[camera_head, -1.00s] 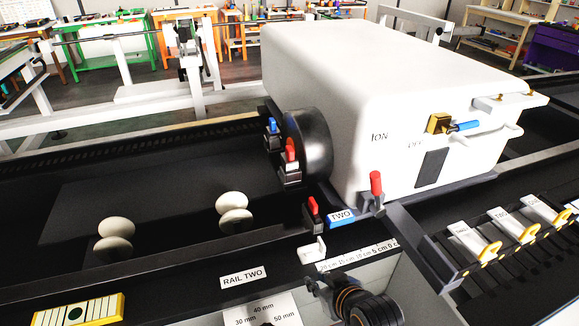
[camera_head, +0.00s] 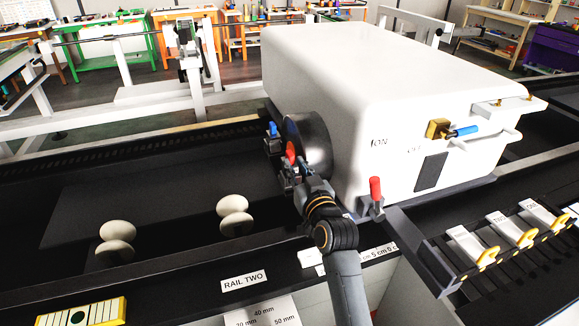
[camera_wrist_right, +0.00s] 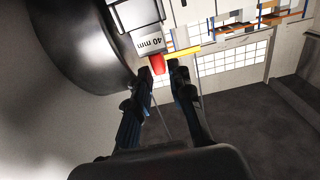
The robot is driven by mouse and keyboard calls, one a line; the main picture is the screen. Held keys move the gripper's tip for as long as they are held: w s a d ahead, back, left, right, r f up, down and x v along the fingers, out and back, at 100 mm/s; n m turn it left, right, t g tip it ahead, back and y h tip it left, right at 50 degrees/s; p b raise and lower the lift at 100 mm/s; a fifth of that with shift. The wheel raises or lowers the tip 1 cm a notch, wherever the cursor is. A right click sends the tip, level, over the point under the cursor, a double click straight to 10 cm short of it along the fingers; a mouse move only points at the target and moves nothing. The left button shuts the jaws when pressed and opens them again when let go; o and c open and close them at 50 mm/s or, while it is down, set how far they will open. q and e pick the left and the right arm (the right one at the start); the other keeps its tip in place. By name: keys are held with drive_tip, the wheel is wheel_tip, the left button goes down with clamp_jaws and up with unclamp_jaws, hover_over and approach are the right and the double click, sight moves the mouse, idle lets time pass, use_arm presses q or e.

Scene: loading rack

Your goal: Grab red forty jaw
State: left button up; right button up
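The red-handled jaw (camera_head: 290,149) sits on the front face of the dark round chuck (camera_head: 313,143) on the white machine. In the right wrist view its red handle (camera_wrist_right: 157,63) shows below a grey block labelled "40 mm" (camera_wrist_right: 150,42). My right gripper (camera_head: 291,170) is at this jaw and partly hides it. In the wrist view its fingertips (camera_wrist_right: 160,71) are apart, with the red handle between or just beyond them. I cannot tell whether they touch it. My left gripper is not in view.
A blue-handled jaw (camera_head: 272,130) sits left of the red one on the chuck. The white machine housing (camera_head: 340,75) stands close right of my arm. A red lever (camera_head: 375,190) is at its base. White rollers (camera_head: 234,214) stand to the left.

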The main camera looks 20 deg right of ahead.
sight(292, 160)
drive_tip(key=w+p, duration=0.1)
drive_tip(key=w, duration=0.3)
drive_tip(key=shift+w+p, duration=0.25)
drive_tip(key=shift+p, duration=0.05)
drive_tip(key=shift+w+f, duration=0.1)
drive_tip(key=shift+w, duration=0.45)
drive_tip(key=shift+s, duration=0.1)
clamp_jaws()
